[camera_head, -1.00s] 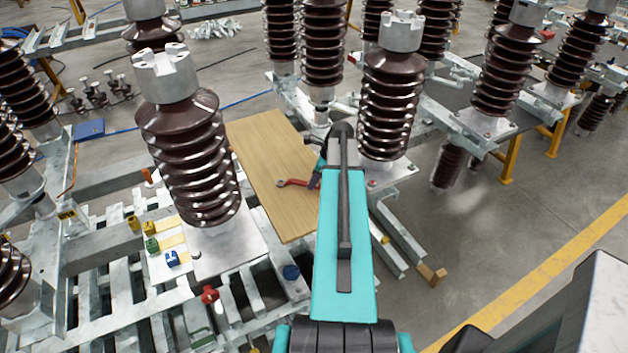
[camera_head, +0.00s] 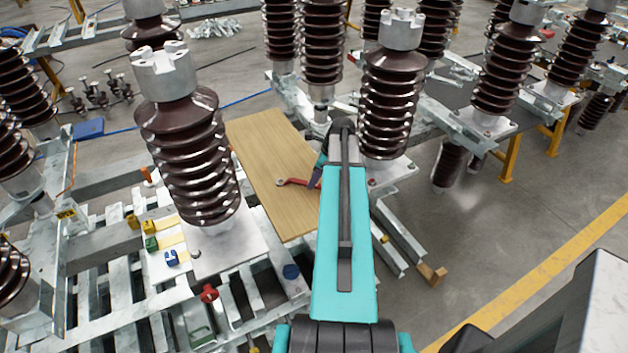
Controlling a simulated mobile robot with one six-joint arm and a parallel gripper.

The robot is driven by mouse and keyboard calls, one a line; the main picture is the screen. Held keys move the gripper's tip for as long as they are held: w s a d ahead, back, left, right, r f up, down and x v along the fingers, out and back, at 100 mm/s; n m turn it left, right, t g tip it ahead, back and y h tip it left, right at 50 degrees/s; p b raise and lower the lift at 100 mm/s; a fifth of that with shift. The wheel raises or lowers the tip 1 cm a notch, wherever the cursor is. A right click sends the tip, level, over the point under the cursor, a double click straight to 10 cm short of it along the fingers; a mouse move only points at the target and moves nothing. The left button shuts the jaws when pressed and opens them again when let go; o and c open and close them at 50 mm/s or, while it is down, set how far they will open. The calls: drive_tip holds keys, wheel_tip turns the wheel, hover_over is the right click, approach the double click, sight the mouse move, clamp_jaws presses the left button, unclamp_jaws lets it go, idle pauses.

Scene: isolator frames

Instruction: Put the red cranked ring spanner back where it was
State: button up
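The red cranked ring spanner (camera_head: 294,182) shows over the wooden board (camera_head: 262,160), with its grey ring end to the left. Its right end is hidden at my gripper and arm. My gripper (camera_head: 317,178) is mostly hidden behind my own turquoise arm; only a dark sliver shows at the spanner's right end. I cannot tell whether its fingers are open or shut, or whether they touch the spanner. I also cannot tell whether the spanner lies on the board or is just above it.
Tall brown ribbed insulators stand close on both sides, one left of the board (camera_head: 190,150) and one right of my arm (camera_head: 390,100). Small yellow, green and blue pieces (camera_head: 160,242) lie on a plate at left. The board's left part is bare. Open floor lies at right.

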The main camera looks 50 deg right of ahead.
drive_tip(key=b+v, duration=0.2)
drive_tip(key=v, duration=0.8)
drive_tip(key=shift+s+r, duration=0.2)
drive_tip(key=shift+r, duration=0.15)
idle(0.7)
